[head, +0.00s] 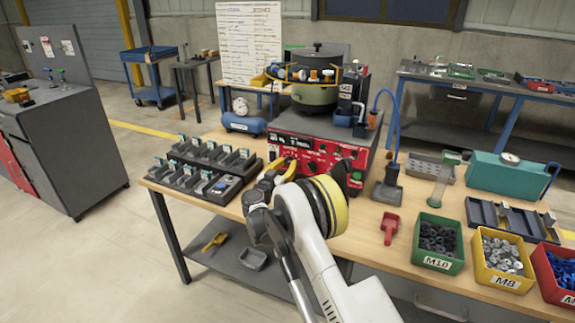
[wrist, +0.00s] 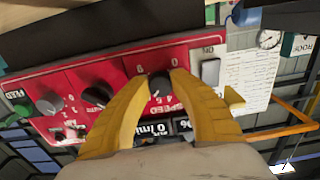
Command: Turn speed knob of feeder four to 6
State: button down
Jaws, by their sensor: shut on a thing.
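The feeder has a red control panel (head: 327,158) with a row of dials, below a bowl (head: 314,95). In the wrist view the picture is upside down. There the red panel (wrist: 120,62) carries a dark speed knob (wrist: 158,86) beside the printed word SPEED and scale digits. My gripper (wrist: 160,84) is shut on this knob, one yellow finger on each side. The knob's pointer setting cannot be read. In the head view my gripper (head: 290,168) reaches the panel's left front, and its fingers hide the knob. I cannot read a feeder number.
More knobs (wrist: 95,95) sit beside the held one, and a light switch (wrist: 210,71) is on its other side. A black rack of small parts (head: 205,160) stands left of my gripper. A red scoop (head: 390,227) and colored bins (head: 437,240) lie to the right.

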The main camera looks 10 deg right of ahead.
jog(key=c, duration=1.1)
grip_release()
jog(key=v, duration=1.2)
